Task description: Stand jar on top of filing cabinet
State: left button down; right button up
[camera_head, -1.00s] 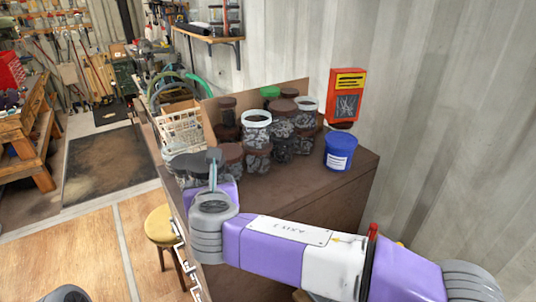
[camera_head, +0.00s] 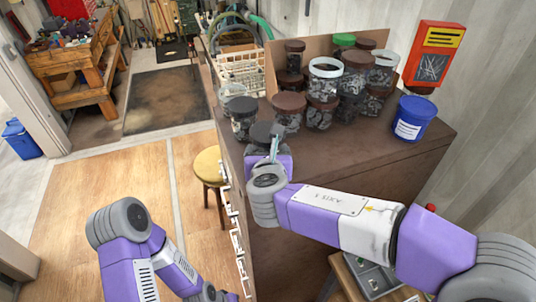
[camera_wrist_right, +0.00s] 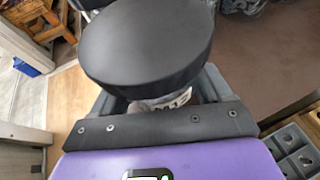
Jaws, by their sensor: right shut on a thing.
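My right gripper (camera_wrist_right: 158,105) is shut on a jar with a wide black lid (camera_wrist_right: 145,45). The lid hides most of the jar's body in the right wrist view. In the head view the held jar's dark lid (camera_head: 265,132) shows just beyond my right wrist, at the left front edge of a brown cabinet (camera_head: 400,150). I cannot tell whether the jar touches the cabinet top. The cabinet has pale handles down its left side; I cannot tell if it is the filing cabinet. My left arm shows at lower left, its gripper out of view.
Several lidded jars (camera_head: 325,75) crowd the cabinet top, with a blue tub (camera_head: 412,118) at their right. A grey-lidded jar (camera_head: 242,120) stands near the left edge. A yellow-topped stool (camera_head: 208,165) is beside the cabinet. The cabinet's front right top is bare.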

jog(key=shift+f, duration=0.15)
jog(key=shift+f, duration=0.15)
jog(key=o, duration=1.3)
jog(key=shift+c, duration=0.2)
jog(key=shift+r, duration=0.25)
jog(key=v, duration=1.2)
jog(key=shift+s+f, duration=0.1)
jog(key=shift+f, duration=0.05)
